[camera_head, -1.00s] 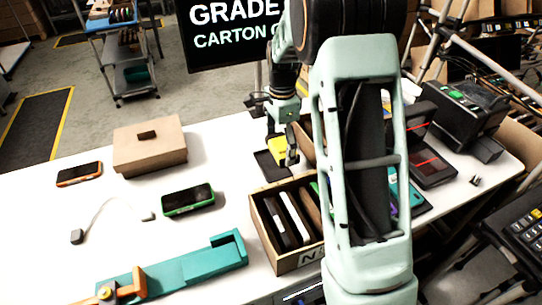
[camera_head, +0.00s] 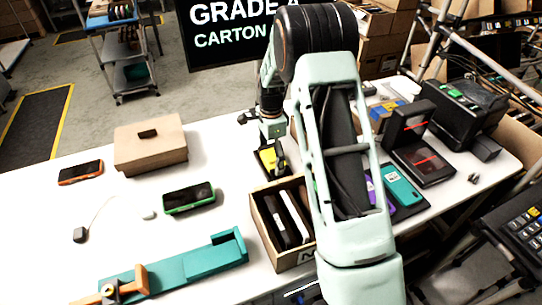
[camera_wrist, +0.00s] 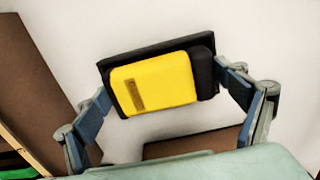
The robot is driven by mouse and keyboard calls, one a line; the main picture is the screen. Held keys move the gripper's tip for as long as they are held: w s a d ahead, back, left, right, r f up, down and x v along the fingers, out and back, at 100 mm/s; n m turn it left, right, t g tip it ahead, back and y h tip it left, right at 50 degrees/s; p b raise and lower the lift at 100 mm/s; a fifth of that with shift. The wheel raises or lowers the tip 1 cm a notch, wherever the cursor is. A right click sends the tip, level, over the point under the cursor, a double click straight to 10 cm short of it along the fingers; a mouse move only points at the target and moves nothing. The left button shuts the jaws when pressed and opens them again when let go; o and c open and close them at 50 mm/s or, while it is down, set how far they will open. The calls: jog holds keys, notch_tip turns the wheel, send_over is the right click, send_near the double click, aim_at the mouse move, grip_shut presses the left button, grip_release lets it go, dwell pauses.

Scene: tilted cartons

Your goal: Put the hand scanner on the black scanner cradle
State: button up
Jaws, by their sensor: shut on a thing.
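The yellow hand scanner (camera_head: 266,158) is at my gripper (camera_head: 273,160), over the black scanner cradle (camera_head: 259,173). In the wrist view the scanner (camera_wrist: 160,82) shows a yellow face with a dark end at the right. My gripper's fingers (camera_wrist: 161,84) stand on either side of it, shut on it. The cradle (camera_wrist: 150,51) shows as a dark edge behind the scanner, roughly lined up with it. I cannot tell whether the scanner rests on the cradle or is a little above it.
A carton with dividers and phones (camera_head: 256,207) stands just in front of the cradle. A closed brown box (camera_head: 150,155), a green-edged phone (camera_head: 189,198) and a teal fixture (camera_head: 185,268) lie to the left.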

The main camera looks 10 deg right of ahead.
aim_at(271, 156)
jog(key=shift+f, duration=0.1)
jog(key=o, duration=0.8)
notch_tip(271, 156, up, 12)
jog(key=shift+r+b, duration=0.1)
jog(key=shift+b, duration=0.25)
